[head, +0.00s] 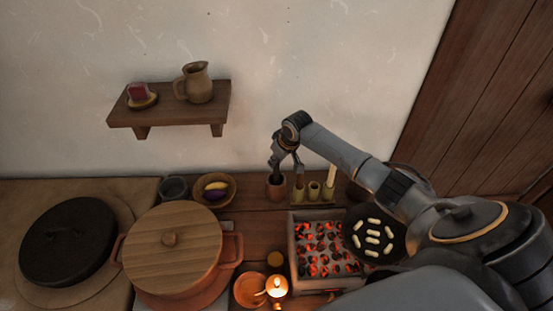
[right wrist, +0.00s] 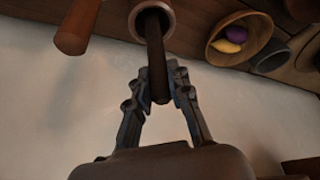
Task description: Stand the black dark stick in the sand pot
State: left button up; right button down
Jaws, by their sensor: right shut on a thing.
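The black stick (right wrist: 156,65) is held upright between the fingers of my right gripper (right wrist: 158,92), which is shut on it. In the right wrist view the stick's far end is inside the round mouth of the reddish-brown sand pot (right wrist: 139,22). The sand is too dark to see, so I cannot tell how deep the stick goes. In the head view my right gripper (head: 280,158) is directly above the sand pot (head: 276,192), at the back of the counter. My left gripper is not in view.
Bamboo cups (head: 314,191) stand close to the pot's right, two with sticks. A bowl (head: 228,181) with yellow and purple things is to its left. A glowing coal tray (head: 294,250) and a lit lamp (head: 277,288) are in front. A lidded pot (head: 158,250) stands left.

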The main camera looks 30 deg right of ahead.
dwell(0.3)
jog(key=c, duration=1.1)
grip_release()
jog(key=shift+c, duration=0.2)
jog(key=v, duration=1.2)
